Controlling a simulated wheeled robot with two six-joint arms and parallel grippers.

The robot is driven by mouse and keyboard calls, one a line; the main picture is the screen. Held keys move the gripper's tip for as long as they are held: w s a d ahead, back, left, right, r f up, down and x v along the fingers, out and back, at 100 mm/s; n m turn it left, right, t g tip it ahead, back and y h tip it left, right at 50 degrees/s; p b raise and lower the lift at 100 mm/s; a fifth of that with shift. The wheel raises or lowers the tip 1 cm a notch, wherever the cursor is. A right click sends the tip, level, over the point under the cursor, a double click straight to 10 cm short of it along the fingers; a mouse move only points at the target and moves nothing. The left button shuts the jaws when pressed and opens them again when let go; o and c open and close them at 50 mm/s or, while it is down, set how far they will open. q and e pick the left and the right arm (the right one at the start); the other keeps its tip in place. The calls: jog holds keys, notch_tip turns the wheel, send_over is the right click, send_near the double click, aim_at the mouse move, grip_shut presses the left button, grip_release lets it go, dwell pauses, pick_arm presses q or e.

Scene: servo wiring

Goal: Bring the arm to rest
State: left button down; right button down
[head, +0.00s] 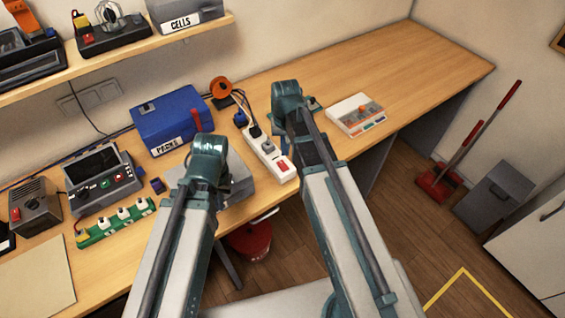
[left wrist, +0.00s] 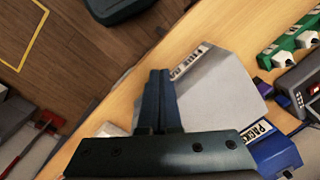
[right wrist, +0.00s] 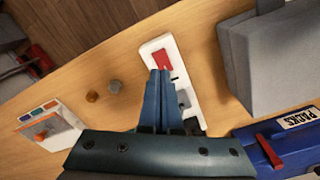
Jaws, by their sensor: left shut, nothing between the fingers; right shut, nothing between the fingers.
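My left gripper (left wrist: 160,80) is shut with its fingers together and empty in the left wrist view. It is above the front part of the bench, over a grey box (left wrist: 215,85). In the head view my left wrist hides part of that box (head: 240,178). My right gripper (right wrist: 161,78) is also shut and empty. It is above a white power strip (right wrist: 155,48) with a red switch, which also shows in the head view (head: 283,170). In the head view both arms reach forward over the bench and their fingertips are mostly hidden.
A blue PACKS box (head: 170,120) stands behind my left wrist. A white tray with orange parts (head: 357,114) lies right of my right wrist. A green strip (head: 112,225) and grey devices (head: 100,175) are at left. A shelf (head: 130,55) hangs above. The bench's far right is clear.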

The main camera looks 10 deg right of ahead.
jog(key=shift+a, duration=0.1)
jog(key=s+a+f+n+b, duration=0.1)
jog(key=s+a+n, duration=0.2)
jog(key=s+a, duration=0.2)
jog(key=s+a+f+n+h+b, duration=0.1)
jog(key=s+a+f+n+b, duration=0.1)
jog(key=s+a, duration=0.3)
jog(key=s, duration=0.4)
jog(key=shift+s+a+f+n, duration=0.15)
jog(key=shift+f+n, duration=0.05)
jog(key=shift+n, duration=0.2)
